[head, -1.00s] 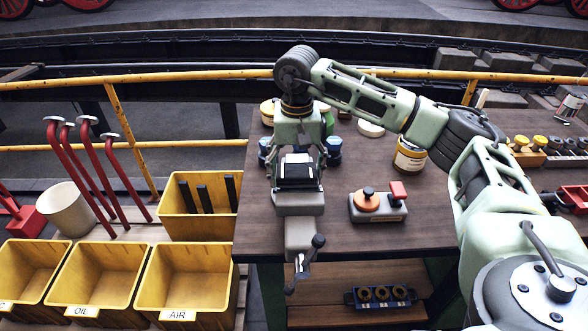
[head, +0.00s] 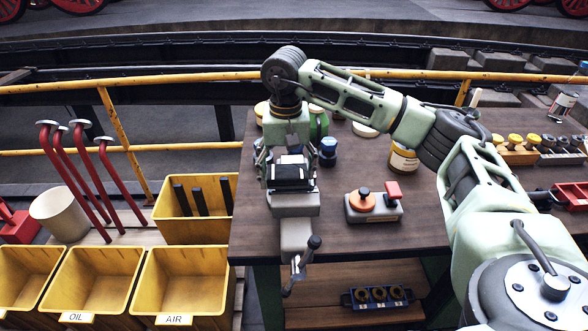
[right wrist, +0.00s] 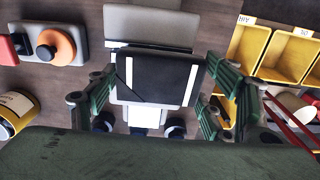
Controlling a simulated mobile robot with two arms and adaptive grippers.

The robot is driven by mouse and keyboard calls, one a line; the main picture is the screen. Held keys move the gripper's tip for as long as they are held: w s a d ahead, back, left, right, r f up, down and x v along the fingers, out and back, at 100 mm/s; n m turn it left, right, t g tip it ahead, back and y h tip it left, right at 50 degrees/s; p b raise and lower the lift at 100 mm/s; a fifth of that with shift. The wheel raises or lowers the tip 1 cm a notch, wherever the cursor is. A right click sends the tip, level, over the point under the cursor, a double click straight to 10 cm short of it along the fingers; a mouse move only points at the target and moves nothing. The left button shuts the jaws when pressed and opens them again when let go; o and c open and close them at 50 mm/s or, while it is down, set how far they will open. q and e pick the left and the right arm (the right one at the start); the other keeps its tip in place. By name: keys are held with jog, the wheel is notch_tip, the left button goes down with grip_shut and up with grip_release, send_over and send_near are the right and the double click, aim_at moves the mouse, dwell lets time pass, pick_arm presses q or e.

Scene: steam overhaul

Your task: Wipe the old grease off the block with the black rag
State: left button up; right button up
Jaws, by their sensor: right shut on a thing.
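The grey vise (head: 296,236) stands at the left front of the brown bench, its handle toward me. My right gripper (head: 288,165) points down over the vise's jaws. Its fingers stand on both sides of a black cloth-like piece, the black rag (head: 291,183). In the right wrist view the rag (right wrist: 155,82) lies flat between the fingertips, with pale strips at its two sides, close to the grey vise jaw (right wrist: 150,28). The block is mostly hidden under the rag and gripper. I cannot make out any grease. My left gripper is not in view.
A control box (head: 372,206) with an orange knob and red switch stands right of the vise. Yellow bins (head: 180,283) are left of the bench.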

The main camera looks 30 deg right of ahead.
jog(key=shift+s+d+r+p, duration=0.2)
jog(key=shift+r+p, duration=0.5)
jog(key=shift+r, duration=0.5)
jog(key=shift+s+d+r+p, duration=0.1)
jog(key=shift+d+r+p, duration=0.15)
jog(key=shift+r+p, duration=0.7)
jog(key=shift+s+d+r+p, duration=0.1)
jog(key=shift+d+r+p, duration=0.3)
jog(key=shift+r, duration=1)
jog(key=shift+a, duration=0.15)
